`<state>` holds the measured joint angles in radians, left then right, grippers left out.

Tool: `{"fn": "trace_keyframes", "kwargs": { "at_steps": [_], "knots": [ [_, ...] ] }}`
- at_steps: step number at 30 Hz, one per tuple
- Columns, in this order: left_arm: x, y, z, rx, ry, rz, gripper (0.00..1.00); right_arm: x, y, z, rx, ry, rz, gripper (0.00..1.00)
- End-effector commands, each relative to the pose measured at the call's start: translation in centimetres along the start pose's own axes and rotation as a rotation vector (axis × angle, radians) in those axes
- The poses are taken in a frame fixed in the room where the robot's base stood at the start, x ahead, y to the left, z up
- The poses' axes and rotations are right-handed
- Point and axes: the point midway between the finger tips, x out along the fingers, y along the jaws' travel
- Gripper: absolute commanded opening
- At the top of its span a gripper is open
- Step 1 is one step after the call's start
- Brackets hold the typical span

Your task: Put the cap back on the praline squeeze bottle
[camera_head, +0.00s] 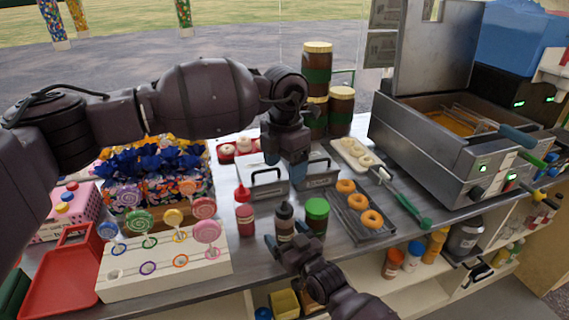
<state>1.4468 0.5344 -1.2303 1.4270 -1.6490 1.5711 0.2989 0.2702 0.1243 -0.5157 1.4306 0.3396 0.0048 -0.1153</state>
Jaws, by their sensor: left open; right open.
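A squeeze bottle with a dark pointed top (285,217) stands upright near the counter's front edge; its label is too small to read, so I cannot tell for sure that it is the praline one. My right gripper (286,241) is open, low at the front, with its fingers around or just in front of this bottle's lower part. My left gripper (287,165) is open and hangs pointing down behind the bottle, near the metal bins. I cannot make out a loose cap. A red-topped squeeze bottle (245,216) stands to the left.
Metal bins (268,184) are behind. A doughnut rack (362,222) and fryer (428,146) are to the right. A white lollipop stand (165,262) and red tray (66,275) are left.

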Motion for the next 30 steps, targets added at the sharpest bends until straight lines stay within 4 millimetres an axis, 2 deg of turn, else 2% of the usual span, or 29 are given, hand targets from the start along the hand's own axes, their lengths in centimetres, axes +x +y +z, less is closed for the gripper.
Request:
{"fn": "trace_keyframes", "kwargs": {
  "at_steps": [5,15,21,30],
  "knots": [
    [-0.2,0.0,0.0,0.000,-0.001,0.001,0.72,-1.0,0.0,0.0,0.000,-0.001,0.001,0.85],
    [-0.8,0.0,0.0,0.000,-0.003,0.004,0.72,-6.9,0.1,0.1,-0.001,-0.002,0.001,0.85],
    [-0.9,0.0,0.0,0.000,-0.004,0.004,0.72,-9.7,0.1,0.1,-0.001,-0.001,0.001,0.85],
    [-0.9,0.0,0.0,0.000,-0.004,0.005,0.72,-10.8,0.0,0.0,0.000,0.000,0.000,0.85]
  ]
}}
